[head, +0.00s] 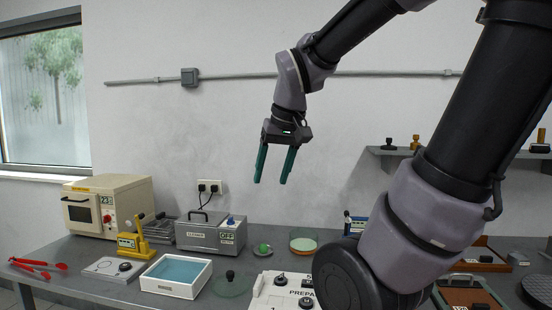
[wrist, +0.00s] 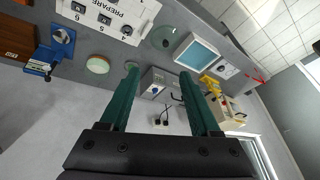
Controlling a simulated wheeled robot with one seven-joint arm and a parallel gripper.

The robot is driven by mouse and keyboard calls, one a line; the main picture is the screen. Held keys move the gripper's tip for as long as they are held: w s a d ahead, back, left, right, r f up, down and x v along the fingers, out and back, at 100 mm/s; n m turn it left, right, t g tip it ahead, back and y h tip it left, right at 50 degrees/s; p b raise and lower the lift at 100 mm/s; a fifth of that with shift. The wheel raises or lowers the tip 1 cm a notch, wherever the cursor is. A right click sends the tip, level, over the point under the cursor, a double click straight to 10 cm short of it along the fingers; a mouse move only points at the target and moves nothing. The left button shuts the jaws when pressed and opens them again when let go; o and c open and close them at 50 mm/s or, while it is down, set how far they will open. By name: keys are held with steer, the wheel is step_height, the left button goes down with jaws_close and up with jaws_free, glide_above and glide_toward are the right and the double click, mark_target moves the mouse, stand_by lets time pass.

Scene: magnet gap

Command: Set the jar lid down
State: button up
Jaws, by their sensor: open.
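My gripper (head: 270,182) is open and empty, pointing down high above the grey bench. In the wrist view its two green fingers (wrist: 159,72) stand apart with nothing between them. A clear greenish disc with a black knob (head: 232,285), which looks like a lid, lies on the bench; it also shows in the wrist view (wrist: 163,37). A smaller green disc with a knob (head: 262,250) sits farther back, beside a round dish with a pale green top (head: 303,244). I cannot tell for certain which is the jar lid. My gripper touches none of them.
A white tray with a blue inside (head: 176,275) stands left of the clear disc. A white panel marked PREPARE (head: 283,289) is to its right. A grey metal box (head: 210,233), a yellow stand (head: 132,242) and a cream oven (head: 108,205) line the back left. Red tongs (head: 38,265) lie far left.

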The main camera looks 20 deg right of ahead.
steer(key=s+r+m+t, duration=0.1)
steer(key=r, duration=0.1)
steer(key=s+r+m+t+y, duration=0.1)
steer(key=s, duration=0.1)
steer(key=shift+a+r+m+t, duration=0.2)
steer(key=shift+r+m+t, duration=0.2)
